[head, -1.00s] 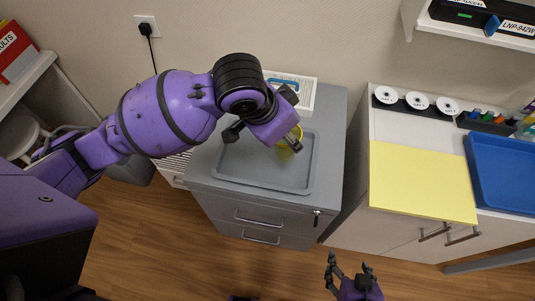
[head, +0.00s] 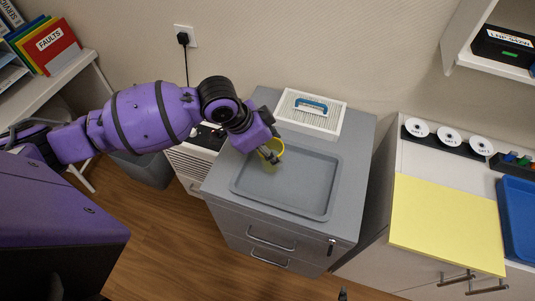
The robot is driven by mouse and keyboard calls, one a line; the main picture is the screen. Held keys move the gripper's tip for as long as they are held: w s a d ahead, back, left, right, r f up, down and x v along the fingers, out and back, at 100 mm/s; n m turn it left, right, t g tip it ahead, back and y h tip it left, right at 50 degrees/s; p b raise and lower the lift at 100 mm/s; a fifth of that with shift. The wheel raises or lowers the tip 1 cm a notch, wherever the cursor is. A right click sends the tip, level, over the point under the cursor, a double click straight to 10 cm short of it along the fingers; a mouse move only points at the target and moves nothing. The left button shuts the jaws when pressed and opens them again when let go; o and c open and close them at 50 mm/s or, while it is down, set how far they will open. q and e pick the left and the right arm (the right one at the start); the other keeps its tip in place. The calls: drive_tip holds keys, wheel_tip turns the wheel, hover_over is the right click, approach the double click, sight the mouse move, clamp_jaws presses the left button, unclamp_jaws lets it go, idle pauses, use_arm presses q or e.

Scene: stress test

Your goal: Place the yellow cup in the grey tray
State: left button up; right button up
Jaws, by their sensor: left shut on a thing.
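The yellow cup (head: 279,148) is in the head view, at the back left part of the grey tray. My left gripper (head: 269,154) is shut on it and hides part of it. I cannot tell whether the cup's base touches the tray. The grey tray (head: 300,206) is shallow and rectangular, and lies on a grey drawer cabinet; the rest of its floor is empty. Only a dark tip of my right gripper (head: 343,294) shows at the bottom edge, so its jaws cannot be read.
A white vented box with a blue handle (head: 311,107) stands on the cabinet (head: 357,140) behind the tray. To the right, a counter holds a yellow sheet (head: 447,222), a blue tray (head: 519,215) and labelled discs (head: 449,137). A shelf with colored folders (head: 50,45) is at far left.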

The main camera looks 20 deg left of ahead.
use_arm(q)
drive_tip(key=shift+a+f, duration=0.2)
drive_tip(key=f, duration=0.3)
drive_tip(key=shift+w+a+f, duration=0.15)
drive_tip(key=shift+a+f, duration=0.1)
drive_tip(key=shift+f, duration=0.1)
drive_tip(key=shift+r, duration=0.1)
drive_tip(key=o, duration=1.2)
drive_tip(key=v, duration=1.2)
drive_tip(key=shift+p, duration=0.4)
